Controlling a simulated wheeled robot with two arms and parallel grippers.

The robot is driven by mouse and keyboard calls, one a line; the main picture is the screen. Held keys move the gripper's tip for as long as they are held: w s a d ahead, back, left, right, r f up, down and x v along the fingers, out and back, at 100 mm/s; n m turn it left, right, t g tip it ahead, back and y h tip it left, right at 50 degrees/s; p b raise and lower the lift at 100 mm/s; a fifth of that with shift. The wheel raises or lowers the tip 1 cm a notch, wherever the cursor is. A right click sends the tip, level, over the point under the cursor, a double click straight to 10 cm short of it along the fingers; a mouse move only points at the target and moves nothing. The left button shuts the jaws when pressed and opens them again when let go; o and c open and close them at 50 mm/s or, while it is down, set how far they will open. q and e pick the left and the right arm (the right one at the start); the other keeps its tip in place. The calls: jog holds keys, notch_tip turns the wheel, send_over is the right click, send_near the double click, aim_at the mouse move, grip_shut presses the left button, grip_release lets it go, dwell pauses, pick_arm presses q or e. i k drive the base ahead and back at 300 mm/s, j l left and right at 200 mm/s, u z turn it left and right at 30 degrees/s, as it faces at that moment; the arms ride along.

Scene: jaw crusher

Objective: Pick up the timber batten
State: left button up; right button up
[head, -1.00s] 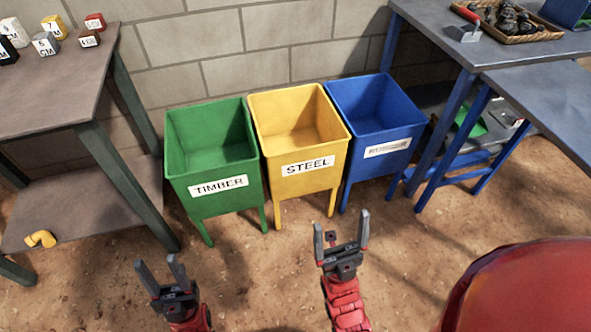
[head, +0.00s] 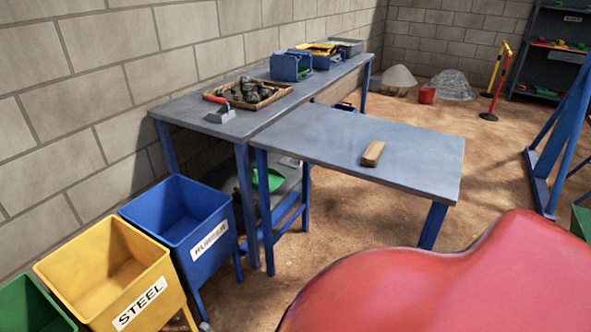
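The timber batten (head: 373,153) is a short light-brown wooden block. It lies flat on the grey-blue top of the nearer table (head: 330,140), right of its middle, with clear tabletop around it. Neither of my grippers shows in the head view now, so nothing of mine is seen near the batten.
The blue bin (head: 165,210), yellow STEEL bin (head: 62,262) and green bin (head: 18,310) stand at the lower left. A large red rounded surface (head: 450,285) fills the lower right. Sandy floor lies right of the table.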

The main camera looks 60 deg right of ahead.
aim_at(372, 154)
jog(key=z, duration=2.3)
jog(key=u, duration=0.5)
jog(key=k+l+u, duration=0.1)
jog(key=l+u, duration=0.15)
jog(key=u, duration=0.2)
jog(key=k+l+u, duration=0.15)
jog(key=u, duration=0.3)
jog(key=k+l+u, duration=0.15)
jog(key=u, duration=0.3)
